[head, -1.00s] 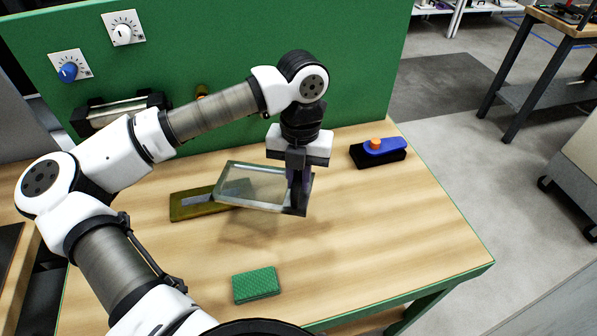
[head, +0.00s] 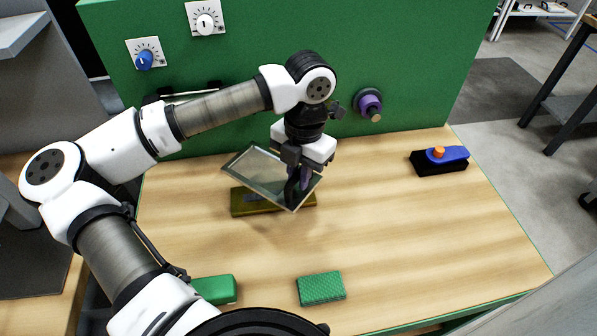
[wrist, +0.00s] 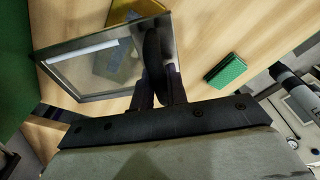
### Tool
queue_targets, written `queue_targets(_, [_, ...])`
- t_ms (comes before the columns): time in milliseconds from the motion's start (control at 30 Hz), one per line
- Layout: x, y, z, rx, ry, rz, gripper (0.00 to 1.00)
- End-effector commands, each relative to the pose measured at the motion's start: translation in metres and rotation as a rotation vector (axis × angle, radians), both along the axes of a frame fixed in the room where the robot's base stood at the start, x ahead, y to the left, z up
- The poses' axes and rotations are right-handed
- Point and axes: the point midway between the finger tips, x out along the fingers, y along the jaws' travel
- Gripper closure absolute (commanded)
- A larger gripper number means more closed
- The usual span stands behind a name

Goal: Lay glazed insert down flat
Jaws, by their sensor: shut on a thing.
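The glazed insert (head: 262,171) is a clear pane in a thin grey frame. My gripper (head: 298,188) is shut on its right edge and holds it tilted above the table. In the wrist view the insert (wrist: 88,68) reaches out to the left from the fingers (wrist: 160,85). Behind and below it in the head view is a flat olive-brown piece (head: 243,205) with a greyish patch, partly hidden by the insert. Whether the insert touches this piece cannot be told.
A green textured block (head: 321,288) and a rounded green thing (head: 214,289) are at the table's front. A black block with a blue top and orange knob (head: 439,160) is at the right. The green panel (head: 420,60) stands behind. The wooden table (head: 400,230) is clear at centre right.

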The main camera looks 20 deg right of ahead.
Motion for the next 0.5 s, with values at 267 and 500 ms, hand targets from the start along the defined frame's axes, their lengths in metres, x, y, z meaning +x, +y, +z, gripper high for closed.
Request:
queue_targets(267, [0.000, 0.000, -0.001, 0.005, -0.009, 0.002, 1.00])
queue_targets(500, [0.000, 0.000, -0.019, 0.010, -0.018, 0.003, 1.00])
